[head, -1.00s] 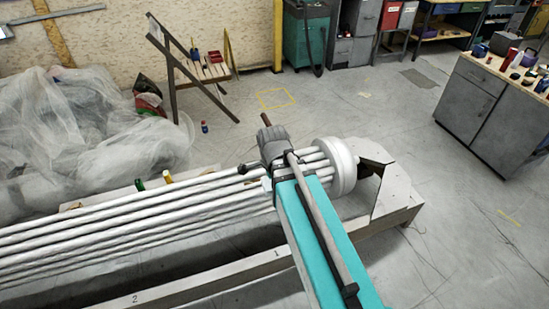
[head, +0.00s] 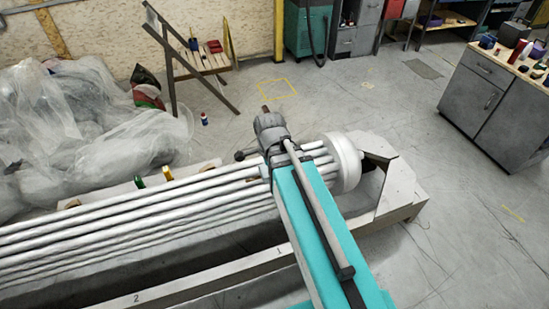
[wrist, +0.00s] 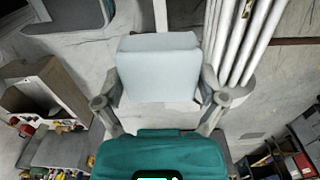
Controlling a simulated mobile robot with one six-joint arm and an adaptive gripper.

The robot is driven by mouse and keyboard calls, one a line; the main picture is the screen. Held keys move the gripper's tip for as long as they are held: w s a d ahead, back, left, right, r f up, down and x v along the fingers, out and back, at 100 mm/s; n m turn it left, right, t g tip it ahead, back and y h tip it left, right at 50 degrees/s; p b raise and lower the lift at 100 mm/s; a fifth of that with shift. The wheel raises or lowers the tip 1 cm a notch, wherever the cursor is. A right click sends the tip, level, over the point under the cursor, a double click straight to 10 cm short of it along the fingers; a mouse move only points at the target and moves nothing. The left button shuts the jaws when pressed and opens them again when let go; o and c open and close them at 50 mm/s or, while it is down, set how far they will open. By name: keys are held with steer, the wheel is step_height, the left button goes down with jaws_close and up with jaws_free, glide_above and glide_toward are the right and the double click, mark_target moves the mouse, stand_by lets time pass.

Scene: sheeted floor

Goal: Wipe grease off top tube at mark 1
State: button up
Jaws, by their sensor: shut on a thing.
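A bundle of long pale tubes runs across the head view, and its top tube (head: 160,191) lies along the far upper side. Mark 1 (head: 279,252) is a painted number on the frame beam under the bundle. My arm crosses over the bundle near mark 1, and it hides the tubes there. My gripper (wrist: 160,92) shows in the wrist view, shut on a pale blue-white block-shaped pad (wrist: 158,65). The tubes stand to the right of the pad in that view, apart from it in the picture. I cannot make out any grease. The head view does not show the fingertips clearly.
A white round collar (head: 345,162) rings the tubes' right end, beside a grey end bracket (head: 397,190). Mark 2 (head: 136,298) is farther left on the beam. Crumpled plastic sheeting (head: 75,125) lies behind. A grey cabinet (head: 490,105) stands right, with open floor between.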

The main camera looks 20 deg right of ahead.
steer(key=shift+d, duration=0.1)
steer(key=w+d+f+b, duration=0.3)
steer(key=w+f+b, duration=0.6)
steer(key=w+d+f+b, duration=0.3)
steer(key=w+f+b, duration=0.5)
steer(key=w, duration=0.1)
steer(key=w+d+f+b, duration=0.3)
steer(key=w+f+b, duration=0.6)
steer(key=shift+w+d+f+b, duration=0.25)
steer(key=shift+d+f+b, duration=0.05)
